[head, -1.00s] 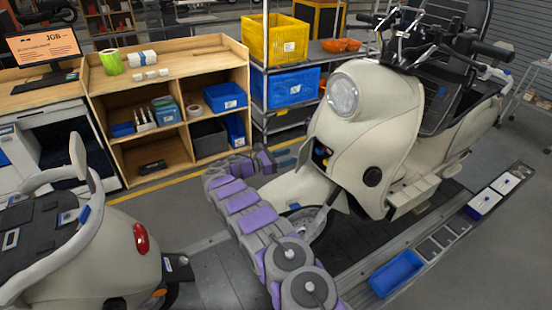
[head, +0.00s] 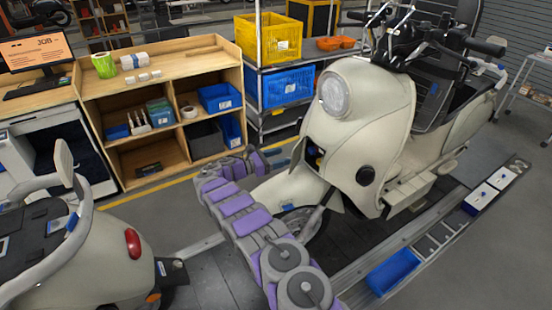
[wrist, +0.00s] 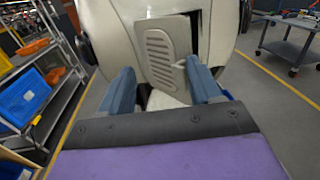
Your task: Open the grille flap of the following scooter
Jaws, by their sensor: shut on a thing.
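The cream scooter (head: 362,130) stands on the conveyor at the right of the head view, its front towards my arm. Its grille flap (wrist: 165,55), a cream panel with a row of slots, shows in the wrist view. A dark gap (wrist: 195,32) runs along the flap's right and upper edge, so it stands partly away from the body. My gripper (wrist: 162,88) is shut on the flap, with its blue-grey fingers at the flap's lower part. The exact contact is hard to see. In the head view my gripper (head: 258,162) is beside the scooter's front, left of the dark opening (head: 313,158).
Another cream scooter (head: 90,265) is at the lower left. A wooden shelf unit (head: 160,120) and a rack with a yellow crate (head: 268,38) and a blue crate (head: 280,88) stand behind. A blue tray (head: 392,272) lies along the conveyor's right edge.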

